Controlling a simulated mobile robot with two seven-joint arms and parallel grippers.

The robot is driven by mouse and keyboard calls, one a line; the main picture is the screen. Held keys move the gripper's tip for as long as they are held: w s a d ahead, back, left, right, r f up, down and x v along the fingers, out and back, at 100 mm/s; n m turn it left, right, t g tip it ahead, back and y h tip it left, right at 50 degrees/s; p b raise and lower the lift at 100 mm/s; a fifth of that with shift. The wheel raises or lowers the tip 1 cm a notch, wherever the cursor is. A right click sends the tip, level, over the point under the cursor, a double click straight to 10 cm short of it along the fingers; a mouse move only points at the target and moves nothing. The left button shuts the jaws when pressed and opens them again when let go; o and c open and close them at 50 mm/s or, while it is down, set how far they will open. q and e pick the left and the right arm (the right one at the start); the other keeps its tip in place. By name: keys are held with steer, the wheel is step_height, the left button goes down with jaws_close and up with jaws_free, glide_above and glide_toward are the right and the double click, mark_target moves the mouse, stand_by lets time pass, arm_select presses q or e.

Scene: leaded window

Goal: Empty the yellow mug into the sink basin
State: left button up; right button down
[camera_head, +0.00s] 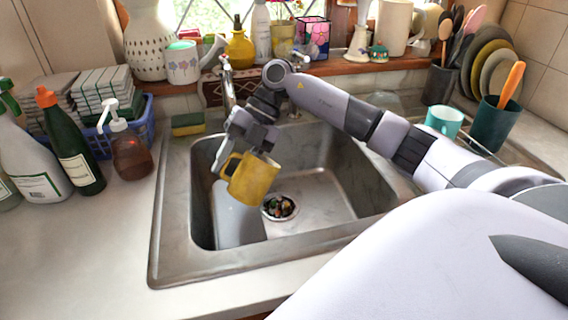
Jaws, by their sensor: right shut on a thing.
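The yellow mug (256,181) hangs over the left part of the metal sink basin (325,190), leaning, with its handle toward the left. My right gripper (243,150) is shut on the mug near its upper left side. The arm reaches in from the right. The inside of the mug and any contents are hidden from this view. The drain (279,207) in the basin floor, to the right of and below the mug in the picture, holds dark and coloured bits. My left gripper is not in view.
A grey-white slab shape (237,218) lies below the mug in the basin. The faucet (227,85) stands behind. A soap dispenser (130,150) and bottles (70,145) stand left. A teal cup (444,121) and utensil holder (497,122) stand right. The left front counter is clear.

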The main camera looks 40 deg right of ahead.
steer(key=shift+d+r+y+b, duration=0.35)
steer(key=shift+y+b, duration=0.15)
steer(key=shift+b, duration=0.3)
steer(key=b, duration=0.1)
steer(key=y+b, duration=0.1)
steer(key=b, duration=0.1)
steer(key=shift+d+f+y, duration=0.2)
steer(key=shift+f+y, duration=0.1)
steer(key=r+y+p, duration=0.1)
steer(key=r, duration=0.1)
steer(key=d+r+y+p, duration=0.1)
steer(key=r, duration=0.1)
steer(key=shift+d+r, duration=0.1)
steer(key=shift+r, duration=0.15)
steer(key=shift+y, duration=0.3)
steer(key=shift+d+r+p, duration=0.1)
steer(key=shift+r+p, duration=0.25)
steer(key=shift+r, duration=0.2)
steer(key=shift+d+r+y+p, duration=0.15)
steer(key=shift+r+y+p, duration=0.3)
steer(key=shift+r, duration=0.45)
steer(key=shift+s+d+r+y+p, duration=0.1)
steer(key=shift+d+r+y+p, duration=0.25)
steer(key=shift+d+r+y, duration=0.75)
steer(key=shift+a+r, duration=0.15)
steer(key=shift+r, duration=0.4)
